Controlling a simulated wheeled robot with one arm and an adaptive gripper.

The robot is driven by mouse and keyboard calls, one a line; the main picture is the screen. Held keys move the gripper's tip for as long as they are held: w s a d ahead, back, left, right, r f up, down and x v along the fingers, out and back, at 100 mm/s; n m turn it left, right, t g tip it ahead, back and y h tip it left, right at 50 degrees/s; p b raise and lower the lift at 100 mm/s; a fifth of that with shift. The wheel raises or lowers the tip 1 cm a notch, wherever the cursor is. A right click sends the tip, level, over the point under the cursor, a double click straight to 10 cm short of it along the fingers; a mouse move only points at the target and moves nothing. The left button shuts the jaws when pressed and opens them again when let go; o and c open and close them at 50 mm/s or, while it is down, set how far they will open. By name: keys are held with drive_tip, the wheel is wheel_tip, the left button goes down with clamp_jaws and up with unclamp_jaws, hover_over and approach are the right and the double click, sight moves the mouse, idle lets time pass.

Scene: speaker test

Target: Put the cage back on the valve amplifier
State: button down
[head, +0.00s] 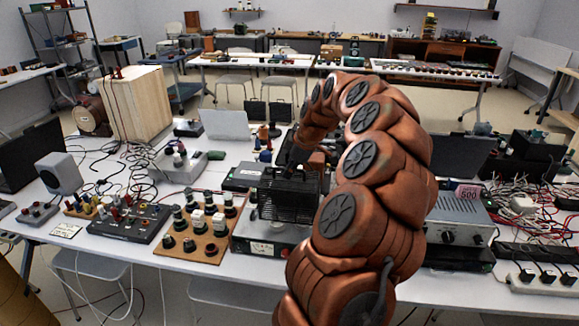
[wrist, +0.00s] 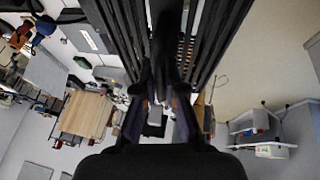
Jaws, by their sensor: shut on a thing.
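The cage (head: 283,198), a black box of thin bars, is in the middle of the head view. My gripper (head: 297,166) reaches down to its top from behind my arm and is shut on it. The valve amplifier (head: 262,247) is a low grey unit with a small meter on its front, near the table's front edge. The cage appears over the amplifier's top; I cannot tell whether it rests there or hangs just above. My arm hides the right side of both. In the wrist view, dark cage bars (wrist: 118,38) spread beside my gripper's fingers (wrist: 163,80).
A wooden board with valves and knobs (head: 205,228) stands close left of the amplifier. A grey unit with a dial (head: 460,220) is to the right, behind my arm. A laptop (head: 224,124) and small bottles (head: 263,143) stand behind. Loose cables cover the table's left part.

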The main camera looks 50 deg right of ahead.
sight(293, 181)
drive_tip(key=shift+f+b, duration=2.1)
drive_tip(key=shift+f, duration=0.7)
drive_tip(key=shift+s+b, duration=0.15)
drive_tip(key=shift+b, duration=0.3)
drive_tip(key=shift+f+b, duration=0.35)
drive_tip(key=c, duration=1.2)
unclamp_jaws()
drive_tip(key=shift+r, duration=0.1)
drive_tip(key=v, duration=1.1)
drive_tip(key=shift+s+r, duration=0.2)
drive_tip(key=shift+r, duration=0.2)
